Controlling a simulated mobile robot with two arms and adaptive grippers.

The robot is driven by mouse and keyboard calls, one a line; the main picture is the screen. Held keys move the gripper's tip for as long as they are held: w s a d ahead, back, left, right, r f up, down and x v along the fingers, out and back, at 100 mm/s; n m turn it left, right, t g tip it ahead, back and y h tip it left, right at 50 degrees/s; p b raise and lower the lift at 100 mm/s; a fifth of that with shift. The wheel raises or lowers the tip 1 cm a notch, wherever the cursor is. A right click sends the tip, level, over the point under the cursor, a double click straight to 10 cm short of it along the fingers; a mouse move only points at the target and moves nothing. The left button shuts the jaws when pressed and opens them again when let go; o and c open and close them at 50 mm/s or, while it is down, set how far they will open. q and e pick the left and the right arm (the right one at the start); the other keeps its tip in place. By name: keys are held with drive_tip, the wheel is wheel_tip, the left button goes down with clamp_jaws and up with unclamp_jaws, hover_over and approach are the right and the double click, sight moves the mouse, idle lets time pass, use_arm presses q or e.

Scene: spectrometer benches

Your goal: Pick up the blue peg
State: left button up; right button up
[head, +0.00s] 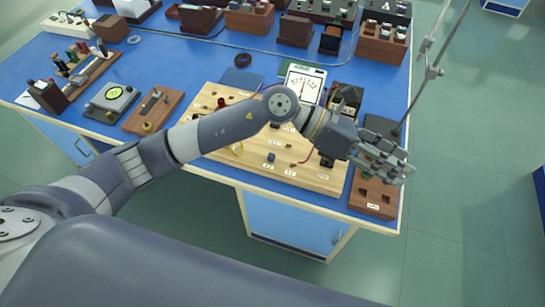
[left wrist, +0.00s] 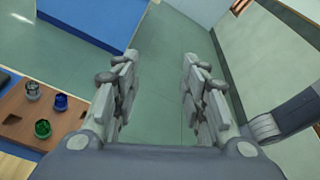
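The blue peg (left wrist: 61,102) stands in a brown wooden block (left wrist: 18,117) at the left of the left wrist view. A grey or clear peg (left wrist: 32,90) and a green peg (left wrist: 43,128) stand beside it. In the head view a brown block with dark holes (head: 372,205) sits at the bench's front right corner, partly under my left gripper (head: 397,168); no blue peg can be made out there. In the left wrist view the fingers of my left gripper (left wrist: 160,75) are apart with nothing between them, to the right of the pegs. My right gripper is out of view.
A light wooden circuit board (head: 300,180) with a meter (head: 303,85) behind it lies left of my gripper. A thin metal stand rod (head: 432,72) rises at the right. Several racks and boxes fill the back of the blue bench (head: 175,65). Open floor lies to the right.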

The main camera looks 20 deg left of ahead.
use_arm(q)
drive_tip(key=w+a+f+m+y, duration=0.3)
drive_tip(key=a+f+m+y, duration=0.1)
drive_tip(key=a+f+y, duration=0.35)
drive_tip(key=t+y+p, duration=0.1)
drive_tip(key=y+p, duration=0.1)
drive_tip(key=y, duration=0.6)
hover_over(271, 155)
drive_tip(key=shift+m+h, duration=0.25)
drive_tip(key=shift+m, duration=0.15)
drive_tip(key=f, duration=0.7)
drive_tip(key=shift+w+d, duration=0.1)
drive_tip(key=shift+d, duration=0.15)
drive_tip(key=shift+f, duration=0.35)
drive_tip(key=f+p, duration=0.1)
drive_tip(key=f, duration=0.1)
drive_tip(key=f+p, duration=0.1)
drive_tip(key=f, duration=0.1)
drive_tip(key=shift+a+f, duration=0.2)
drive_tip(key=shift+f, duration=0.5)
clamp_jaws()
